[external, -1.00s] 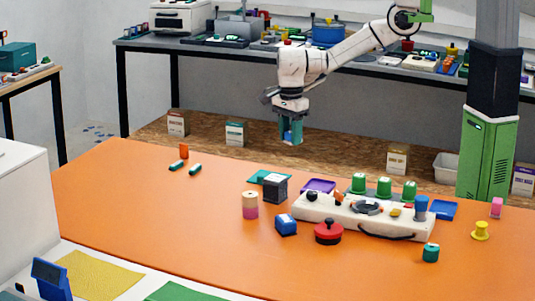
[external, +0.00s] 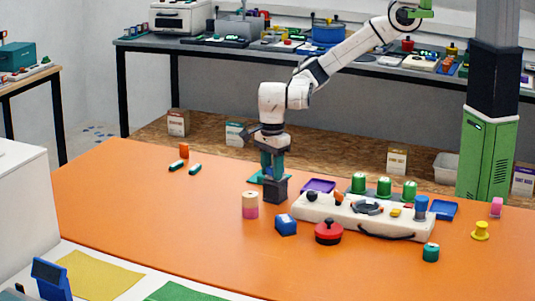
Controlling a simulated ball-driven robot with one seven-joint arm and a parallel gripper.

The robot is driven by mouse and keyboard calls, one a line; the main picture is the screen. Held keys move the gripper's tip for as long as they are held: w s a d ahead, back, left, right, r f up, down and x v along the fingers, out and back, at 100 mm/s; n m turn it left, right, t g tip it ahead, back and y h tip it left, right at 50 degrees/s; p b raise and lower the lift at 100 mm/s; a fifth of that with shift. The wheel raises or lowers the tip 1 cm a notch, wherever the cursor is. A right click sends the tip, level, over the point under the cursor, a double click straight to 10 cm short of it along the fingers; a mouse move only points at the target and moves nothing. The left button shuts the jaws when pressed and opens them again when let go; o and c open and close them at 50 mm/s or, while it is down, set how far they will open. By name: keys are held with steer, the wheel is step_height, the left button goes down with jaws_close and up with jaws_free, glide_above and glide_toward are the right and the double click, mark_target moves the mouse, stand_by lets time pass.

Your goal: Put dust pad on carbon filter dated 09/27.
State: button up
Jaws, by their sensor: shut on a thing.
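My gripper (external: 272,175), with teal fingers, points straight down over a dark grey box (external: 275,191) on the orange table. It is shut on a small blue thing (external: 269,170), mostly hidden between the fingers; it may be the dust pad. The fingertips and the blue thing are right at the top of the dark box. I cannot tell whether they touch it. The box may be a carbon filter, but no date can be read on it.
A pink-and-tan cylinder (external: 250,206), a blue block (external: 286,225), a red round thing (external: 328,234) and a white panel (external: 375,222) stand close by. The left part of the orange table (external: 130,215) is mostly clear.

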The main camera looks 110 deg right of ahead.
steer(key=shift+f, duration=0.15)
steer(key=o, duration=1)
step_height(320, 180, up, 12)
steer(key=shift+r+b, duration=0.2)
steer(key=shift+b, duration=0.4)
